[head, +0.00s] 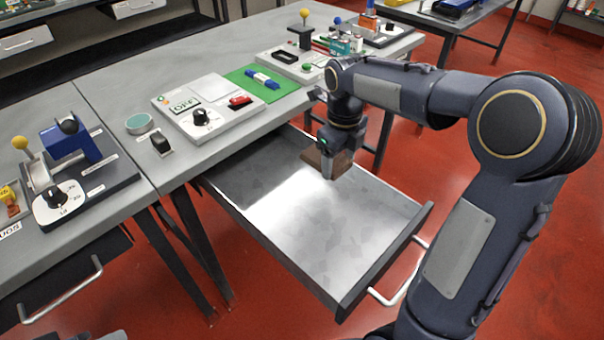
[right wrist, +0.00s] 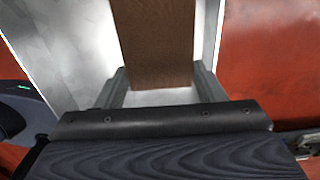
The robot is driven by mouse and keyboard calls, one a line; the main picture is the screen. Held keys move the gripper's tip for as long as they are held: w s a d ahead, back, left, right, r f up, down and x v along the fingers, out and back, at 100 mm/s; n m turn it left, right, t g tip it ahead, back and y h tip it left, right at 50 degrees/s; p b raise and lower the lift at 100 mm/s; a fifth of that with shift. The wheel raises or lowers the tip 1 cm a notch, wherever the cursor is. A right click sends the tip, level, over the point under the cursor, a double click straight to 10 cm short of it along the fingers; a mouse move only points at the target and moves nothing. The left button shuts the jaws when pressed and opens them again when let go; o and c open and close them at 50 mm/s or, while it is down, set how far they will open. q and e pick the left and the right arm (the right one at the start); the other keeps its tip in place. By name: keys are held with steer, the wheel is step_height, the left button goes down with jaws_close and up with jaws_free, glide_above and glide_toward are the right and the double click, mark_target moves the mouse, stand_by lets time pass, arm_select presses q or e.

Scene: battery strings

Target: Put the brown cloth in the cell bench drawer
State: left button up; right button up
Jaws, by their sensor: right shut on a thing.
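The brown cloth (head: 313,158) is in my right gripper (head: 328,168), over the open drawer (head: 310,238). In the right wrist view the cloth (right wrist: 157,40) runs as a flat brown strip between the two fingers of the right gripper (right wrist: 158,88), which is shut on it. The drawer's bare metal floor (right wrist: 70,40) shows behind the cloth. The drawer is pulled out from under the bench and looks empty. I cannot tell whether the cloth touches the drawer floor. My left gripper is not in view.
The bench top (head: 110,82) carries a white panel with a dial and red switch (head: 208,108), a green mat (head: 262,84) with a blue item, and a blue device (head: 72,140) at left. The drawer's white handle (head: 400,275) faces the front. Red floor (head: 270,310) surrounds the drawer.

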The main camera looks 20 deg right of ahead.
mark_target(334, 197)
step_height(334, 197, down, 10)
steer(key=shift+w+r+b, duration=0.1)
steer(key=shift+b, duration=0.6)
steer(key=o, duration=1)
